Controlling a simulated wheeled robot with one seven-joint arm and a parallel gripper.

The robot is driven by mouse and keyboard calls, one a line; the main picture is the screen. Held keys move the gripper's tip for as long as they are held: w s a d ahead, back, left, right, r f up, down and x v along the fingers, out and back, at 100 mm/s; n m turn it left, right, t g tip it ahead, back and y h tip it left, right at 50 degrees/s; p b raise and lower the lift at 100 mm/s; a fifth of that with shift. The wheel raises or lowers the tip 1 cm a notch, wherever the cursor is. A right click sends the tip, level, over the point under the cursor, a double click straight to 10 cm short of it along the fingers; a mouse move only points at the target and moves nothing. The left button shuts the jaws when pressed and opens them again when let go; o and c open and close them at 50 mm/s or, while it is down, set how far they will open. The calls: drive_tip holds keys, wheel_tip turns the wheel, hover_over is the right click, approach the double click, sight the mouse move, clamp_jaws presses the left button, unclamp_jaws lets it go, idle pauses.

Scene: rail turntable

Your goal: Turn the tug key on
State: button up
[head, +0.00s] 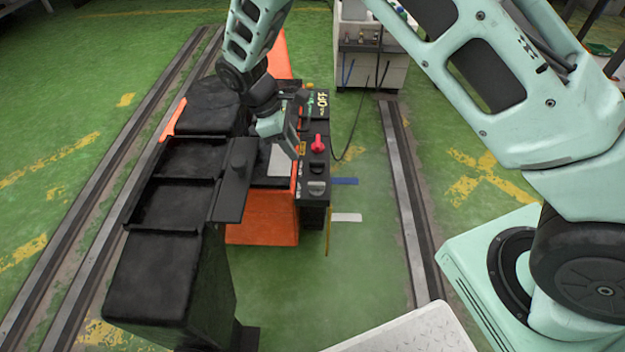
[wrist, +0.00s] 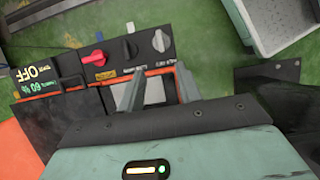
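The tug's black control panel (head: 313,205) carries a lit display (head: 321,101) reading OFF, a red knob (head: 317,143), a dark knob (head: 317,168) and a grey knob (head: 316,188). In the wrist view the red knob (wrist: 96,58), dark knob (wrist: 130,48) and grey knob (wrist: 161,41) stand in a row beyond the fingertips. I cannot tell from the labels which is the key. My gripper (head: 284,142) is beside the panel's left edge. In the wrist view my gripper (wrist: 159,72) has its fingers apart, empty, below the dark and grey knobs, touching neither.
The tug's orange body (head: 262,218) lies under the panel. A black seat-like structure (head: 165,275) stands left of it. Floor rails (head: 405,190) run along both sides. A grey-white cabinet (head: 371,68) stands behind. The green floor right of the panel is mostly clear.

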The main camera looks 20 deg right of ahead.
sight(316, 183)
drive_tip(key=b+x, duration=0.3)
drive_tip(key=x, duration=1.1)
drive_tip(key=shift+f, duration=0.1)
clamp_jaws()
